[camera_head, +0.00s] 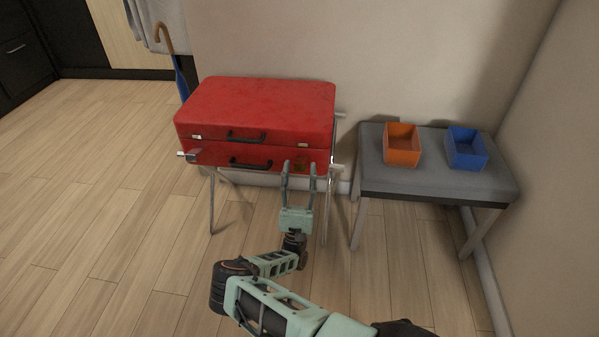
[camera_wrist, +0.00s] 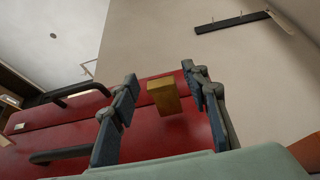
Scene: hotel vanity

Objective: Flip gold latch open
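A red suitcase (camera_head: 262,112) lies flat and closed on a folding stand. In the wrist view its red front (camera_wrist: 160,138) fills the lower middle. A gold latch (camera_wrist: 164,95) shows there as a small block on the suitcase front, framed between my fingers. My gripper (camera_head: 299,167) points at the right part of the suitcase front. Its two fingers are apart, one on each side of the latch in the wrist view (camera_wrist: 160,75). I cannot tell whether either finger touches it.
Two dark handles, an upper one (camera_head: 247,137) and a lower one (camera_head: 250,164), sit left of my gripper on the suitcase front. A grey bench (camera_head: 430,183) to the right bears an orange box (camera_head: 402,146) and a blue box (camera_head: 466,149). The wooden floor at left is clear.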

